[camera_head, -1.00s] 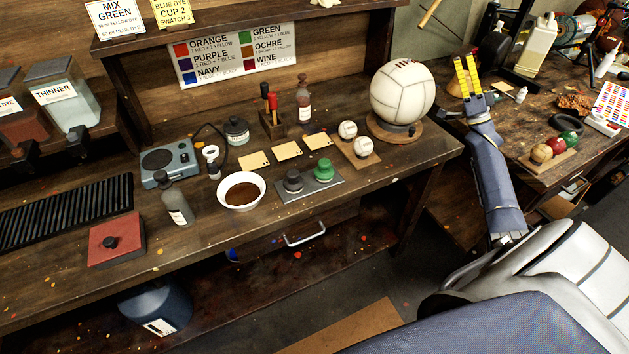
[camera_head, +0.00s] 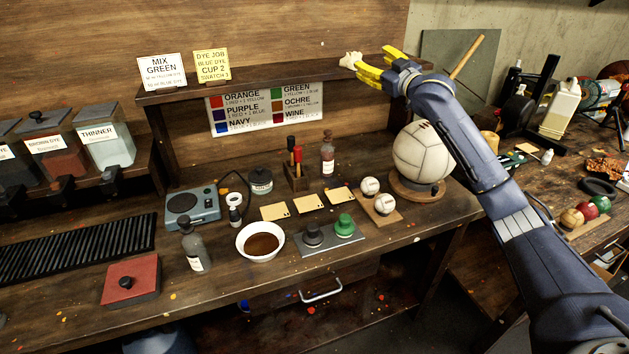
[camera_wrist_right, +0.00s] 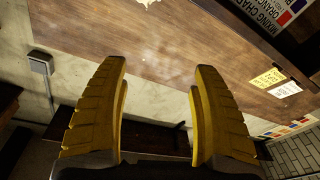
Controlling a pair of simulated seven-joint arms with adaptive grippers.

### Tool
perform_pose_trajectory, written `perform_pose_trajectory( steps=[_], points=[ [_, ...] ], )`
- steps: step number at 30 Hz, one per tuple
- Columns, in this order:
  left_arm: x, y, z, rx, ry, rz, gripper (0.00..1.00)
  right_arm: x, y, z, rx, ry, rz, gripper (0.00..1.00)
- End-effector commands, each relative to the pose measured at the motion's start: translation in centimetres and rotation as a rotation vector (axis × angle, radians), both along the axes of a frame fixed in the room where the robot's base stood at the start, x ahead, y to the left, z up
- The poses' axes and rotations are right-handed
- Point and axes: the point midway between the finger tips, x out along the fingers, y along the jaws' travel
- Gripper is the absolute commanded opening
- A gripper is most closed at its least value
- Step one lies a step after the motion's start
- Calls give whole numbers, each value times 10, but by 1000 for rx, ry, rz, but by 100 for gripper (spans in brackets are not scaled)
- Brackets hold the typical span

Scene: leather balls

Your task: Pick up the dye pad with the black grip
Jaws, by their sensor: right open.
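A dark pad with a black grip (camera_head: 313,235) sits upright at the left end of a grey metal plate (camera_head: 330,245) on the bench in the head view. A similar pad with a green grip (camera_head: 345,226) sits beside it on the right. My right gripper (camera_head: 371,62) has yellow fingers and is raised by the upper shelf, well above and behind the pads. It is open and empty in the right wrist view (camera_wrist_right: 161,66), where neither pad shows. My left gripper is not in view.
A white bowl of brown liquid (camera_head: 261,241) and a grey bottle (camera_head: 195,247) stand left of the plate. A large white ball (camera_head: 422,152) on a wooden stand, two small balls and tan cards surround it. A red block with a black knob (camera_head: 130,280) lies front left.

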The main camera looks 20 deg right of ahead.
Motion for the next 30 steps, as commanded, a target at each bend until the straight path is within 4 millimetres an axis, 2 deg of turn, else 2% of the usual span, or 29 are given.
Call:
perform_pose_trajectory(
  steps=[1, 4, 6, 9, 12, 16, 21, 25, 30],
  points=[
    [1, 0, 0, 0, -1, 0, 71, 5, 40, -11, -89, 65, 56, 66],
    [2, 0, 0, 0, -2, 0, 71, 3, 111, -45, -298, 199, 178, 66],
    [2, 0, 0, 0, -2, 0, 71, -6, 157, -70, -463, 279, 277, 66],
    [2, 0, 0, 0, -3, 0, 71, -31, 211, -108, -719, 377, 437, 66],
    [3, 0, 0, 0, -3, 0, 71, -64, 251, -145, -992, 451, 617, 66],
    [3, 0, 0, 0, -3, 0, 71, -113, 278, -187, -1345, 509, 866, 66],
    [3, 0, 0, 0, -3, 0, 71, -167, 278, -221, -1718, 532, 1172, 66],
    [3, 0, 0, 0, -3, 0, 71, -192, 269, -234, -1902, 530, 1352, 66],
    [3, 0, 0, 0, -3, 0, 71, -209, 260, -241, -2019, 520, 1483, 66]
  ],
)
